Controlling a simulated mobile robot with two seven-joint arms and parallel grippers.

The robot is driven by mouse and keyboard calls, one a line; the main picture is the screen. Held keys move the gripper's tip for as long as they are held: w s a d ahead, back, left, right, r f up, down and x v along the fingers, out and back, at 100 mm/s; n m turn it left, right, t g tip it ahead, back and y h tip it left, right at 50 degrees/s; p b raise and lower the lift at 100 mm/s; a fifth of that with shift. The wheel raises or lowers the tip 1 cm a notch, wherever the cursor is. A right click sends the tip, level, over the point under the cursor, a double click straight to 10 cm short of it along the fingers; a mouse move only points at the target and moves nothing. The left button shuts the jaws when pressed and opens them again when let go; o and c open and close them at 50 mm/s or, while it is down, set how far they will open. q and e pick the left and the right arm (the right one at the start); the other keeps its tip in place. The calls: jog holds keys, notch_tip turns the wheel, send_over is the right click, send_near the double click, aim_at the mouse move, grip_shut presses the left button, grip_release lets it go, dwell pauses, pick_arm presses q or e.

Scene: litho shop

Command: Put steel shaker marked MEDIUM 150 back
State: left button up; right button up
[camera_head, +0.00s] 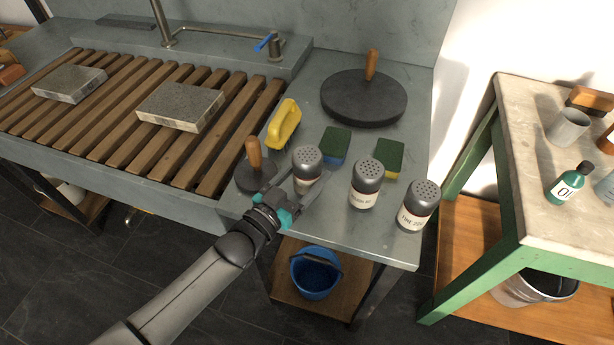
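Three steel shakers with pierced domed lids stand upright on the grey counter. The left shaker (307,158) has its label mostly hidden by my gripper. The middle shaker (366,182) has a small label I cannot read surely. The right shaker (418,204) has a label that seems to begin with FINE. My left gripper (299,183) reaches in from the lower left, with its fingers parted at the lower part of the left shaker. I cannot tell whether they touch it. My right gripper is not in view.
Close by on the counter (350,248) are a small wooden-handled disc (256,178), a yellow brush (284,124) and two sponges (336,143) (388,155). A large dark disc (364,98) lies behind. A slatted sink (110,108) is left; a green-legged table (530,205) is right.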

pick_arm(q)
jog(key=shift+f, duration=0.1)
jog(key=shift+f, duration=0.15)
jog(key=o, duration=1.5)
jog(key=shift+r, duration=0.25)
jog(key=p+v, duration=0.2)
jog(key=v, duration=1)
jog(key=shift+f, duration=0.1)
